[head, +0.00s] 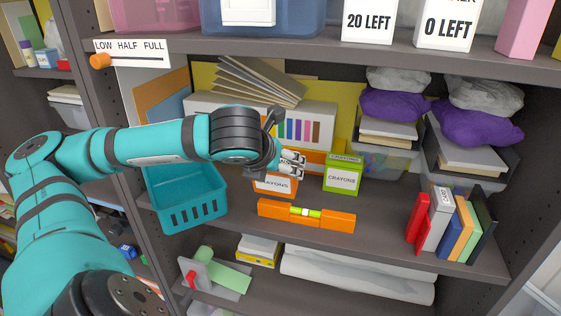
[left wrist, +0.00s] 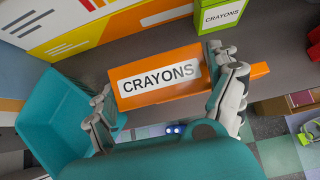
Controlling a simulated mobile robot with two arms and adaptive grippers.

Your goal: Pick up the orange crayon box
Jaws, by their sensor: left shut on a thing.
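The orange crayon box (head: 270,186), with a white CRAYONS label, is on the middle shelf between the teal basket and a green crayon box (head: 343,176). In the head view my left gripper (head: 288,163) covers its upper part. In the left wrist view the orange crayon box (left wrist: 150,88) lies between the two fingers of my left gripper (left wrist: 163,82), one at each side, shut on it. Whether its base touches the shelf is hard to tell. My right gripper is not in view.
The teal basket (head: 188,205) stands left of the box; it also shows in the left wrist view (left wrist: 45,125). An orange spirit level (head: 330,220) lies along the shelf (head: 375,215) in front. Several upright books (head: 437,222) stand at the right. The shelf above (head: 300,45) hangs over this space.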

